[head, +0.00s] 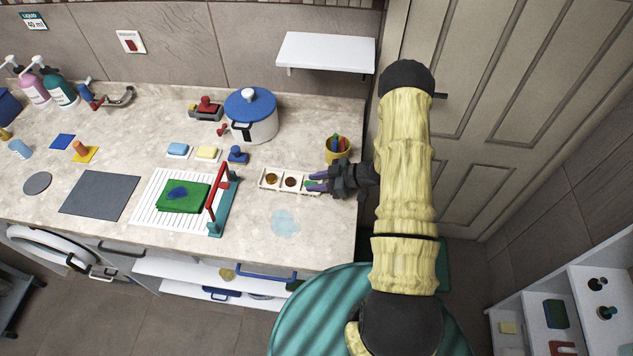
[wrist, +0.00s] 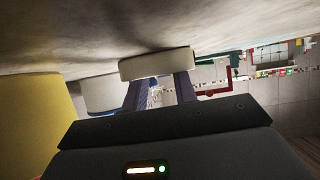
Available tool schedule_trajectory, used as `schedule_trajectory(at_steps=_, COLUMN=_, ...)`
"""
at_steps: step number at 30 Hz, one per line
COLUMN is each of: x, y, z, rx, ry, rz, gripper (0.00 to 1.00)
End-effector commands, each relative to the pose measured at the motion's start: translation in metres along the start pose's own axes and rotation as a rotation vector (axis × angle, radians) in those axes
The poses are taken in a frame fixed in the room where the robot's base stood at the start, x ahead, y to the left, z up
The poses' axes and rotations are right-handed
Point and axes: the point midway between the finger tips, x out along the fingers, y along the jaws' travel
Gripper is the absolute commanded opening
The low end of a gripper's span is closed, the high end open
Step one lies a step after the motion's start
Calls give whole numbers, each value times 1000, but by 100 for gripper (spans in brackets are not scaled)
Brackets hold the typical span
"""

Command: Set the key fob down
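My gripper (head: 318,182) is low over the right end of a cream tray (head: 268,187) with a row of compartments. In the wrist view, the two purple fingers (wrist: 158,92) stand apart, with their tips hidden behind the tray's end wall (wrist: 155,65). A small green patch (head: 311,184) shows by the fingertips at the right compartment. I cannot tell whether it is the key fob, or whether the fingers press on it. No other thing is clearly the key fob. The other compartments hold an orange-brown round thing (head: 271,178) and a dark brown one (head: 291,182).
A yellow cup (head: 338,150) with coloured things stands close behind my gripper. A red-and-teal rack (head: 218,200), a blue stamp-like thing (head: 238,155) and a lidded pot (head: 252,120) are to the left. Counter with a pale blue patch (head: 285,223) is open in front.

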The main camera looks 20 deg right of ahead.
Motion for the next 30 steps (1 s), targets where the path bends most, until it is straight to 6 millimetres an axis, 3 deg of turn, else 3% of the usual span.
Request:
schedule_trajectory(at_steps=1, x=5, y=-8, z=13, rx=18, ry=-12, rz=-11, gripper=28)
schedule_trajectory(at_steps=3, x=5, y=-8, z=14, rx=19, ry=-12, rz=-11, gripper=28)
schedule_trajectory(at_steps=11, x=-3, y=-8, z=-1, rx=19, ry=-13, rz=-12, gripper=28)
schedule_trajectory(at_steps=24, x=-88, y=-4, z=0, rx=13, ry=-7, rz=-4, gripper=28)
schedule_trajectory(at_steps=30, x=-117, y=-4, z=-2, rx=13, ry=-5, rz=-5, gripper=28)
